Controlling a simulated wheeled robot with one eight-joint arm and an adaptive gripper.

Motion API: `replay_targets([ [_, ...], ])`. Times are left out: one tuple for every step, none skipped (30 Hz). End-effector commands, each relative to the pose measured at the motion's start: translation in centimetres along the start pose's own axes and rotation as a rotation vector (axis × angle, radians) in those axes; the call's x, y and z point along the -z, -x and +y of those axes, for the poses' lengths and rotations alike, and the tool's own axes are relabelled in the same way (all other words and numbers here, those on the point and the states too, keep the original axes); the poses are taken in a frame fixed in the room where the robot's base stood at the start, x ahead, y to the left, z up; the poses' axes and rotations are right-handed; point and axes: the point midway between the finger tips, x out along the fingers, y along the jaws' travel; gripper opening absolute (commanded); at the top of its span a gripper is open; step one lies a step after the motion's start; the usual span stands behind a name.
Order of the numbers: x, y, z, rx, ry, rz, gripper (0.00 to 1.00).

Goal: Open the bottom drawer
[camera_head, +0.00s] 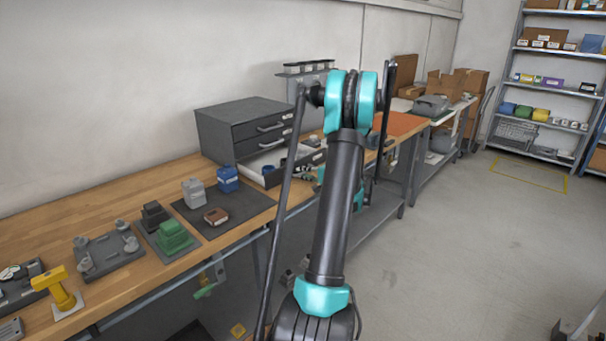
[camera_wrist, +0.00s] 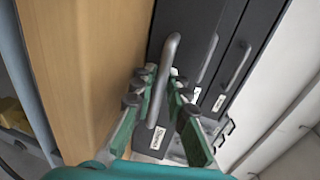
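The dark grey drawer cabinet (camera_head: 215,135) stands on the wooden bench in the head view. Its bottom drawer (camera_head: 262,162) is pulled out, with its pale inside showing; the two drawers above are shut. In the wrist view, the bottom drawer's grey bar handle (camera_wrist: 168,55) lies nearest the bench wood and runs between the fingers of my gripper (camera_wrist: 162,78). The fingertips are close on either side of the handle; whether both touch it is not clear. In the head view my arm hides part of the area beside the drawer front.
The wooden bench top (camera_head: 130,195) runs along the wall. Left of the cabinet are a blue container (camera_head: 228,179), a grey container (camera_head: 194,193), a green block (camera_head: 173,236) and a yellow tool (camera_head: 56,287). The floor (camera_head: 480,240) to the right is mostly clear.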

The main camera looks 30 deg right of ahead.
Motion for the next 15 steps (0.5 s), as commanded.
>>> replay_targets([
  [0.0, 0.0, 0.0, 0.0, 0.0, 0.0, 0.19],
  [0.0, 0.0, 0.0, 0.0, 0.0, 0.0, 0.19],
  [0.0, 0.0, 0.0, 0.0, 0.0, 0.0, 0.19],
  [0.0, 0.0, 0.0, 0.0, 0.0, 0.0, 0.19],
  [0.0, 0.0, 0.0, 0.0, 0.0, 0.0, 0.19],
  [0.0, 0.0, 0.0, 0.0, 0.0, 0.0, 0.19],
  [0.0, 0.0, 0.0, 0.0, 0.0, 0.0, 0.19],
  [0.0, 0.0, 0.0, 0.0, 0.0, 0.0, 0.19],
  [0.0, 0.1, 0.0, 0.0, 0.0, 0.0, 0.19],
  [0.0, 0.2, 0.0, 0.0, 0.0, 0.0, 0.19],
  [0.0, 0.4, 0.0, 0.0, 0.0, 0.001, 0.19],
  [0.1, 0.7, 0.0, 0.0, -0.001, 0.001, 0.19],
  [0.1, 1.1, 0.0, 0.0, -0.001, 0.002, 0.19],
  [0.1, 1.5, 0.0, 0.0, -0.001, 0.003, 0.19],
  [0.1, 2.1, 0.0, 0.0, -0.001, 0.003, 0.19],
])
